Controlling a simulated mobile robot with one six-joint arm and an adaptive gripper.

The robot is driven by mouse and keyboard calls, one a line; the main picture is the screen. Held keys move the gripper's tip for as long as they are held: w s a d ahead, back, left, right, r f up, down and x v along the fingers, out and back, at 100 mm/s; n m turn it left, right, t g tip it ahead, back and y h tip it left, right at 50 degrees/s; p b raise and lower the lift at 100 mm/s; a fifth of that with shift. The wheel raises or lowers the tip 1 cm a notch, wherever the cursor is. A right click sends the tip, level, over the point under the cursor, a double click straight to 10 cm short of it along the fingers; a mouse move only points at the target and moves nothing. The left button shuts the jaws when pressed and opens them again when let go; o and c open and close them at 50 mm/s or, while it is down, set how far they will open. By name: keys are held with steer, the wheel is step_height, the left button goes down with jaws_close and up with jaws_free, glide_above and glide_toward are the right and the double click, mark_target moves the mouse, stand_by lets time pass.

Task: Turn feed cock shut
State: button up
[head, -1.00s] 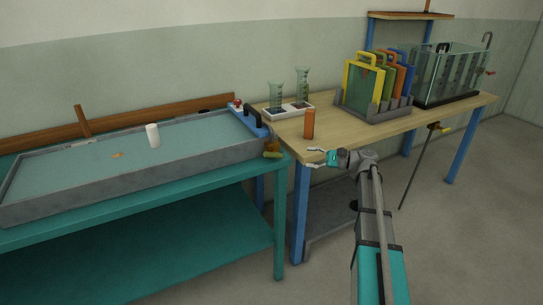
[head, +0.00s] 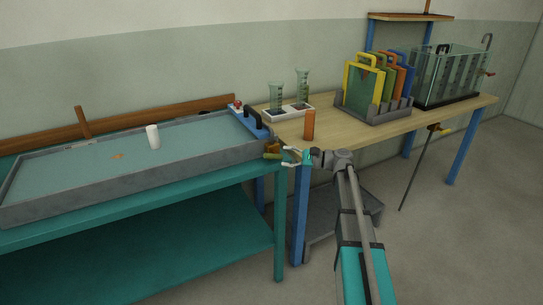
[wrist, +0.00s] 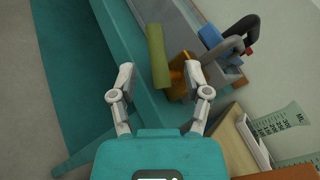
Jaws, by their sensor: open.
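A cock with a brass-orange body (head: 269,155) and an olive-yellow lever (head: 273,147) sits at the right end of the shallow grey tray. In the wrist view its olive lever (wrist: 157,55) runs away from me, and its body (wrist: 180,77) is just right of it. My gripper (head: 290,156) is open, close to the right of the cock. In the wrist view my gripper (wrist: 159,74) has its fingers spread either side of the lever's near end; the right fingertip overlaps the body. I cannot tell whether it touches.
The wooden table (head: 345,135) carries an orange cylinder (head: 309,125) near my gripper, measuring glasses (head: 302,90), a rack of coloured panels (head: 375,105) and a glass tank (head: 450,75). Another yellow-handled fitting (head: 440,128) is at the table's front.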

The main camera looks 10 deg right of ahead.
mark_target(274, 155)
steer(key=shift+x, duration=2.8)
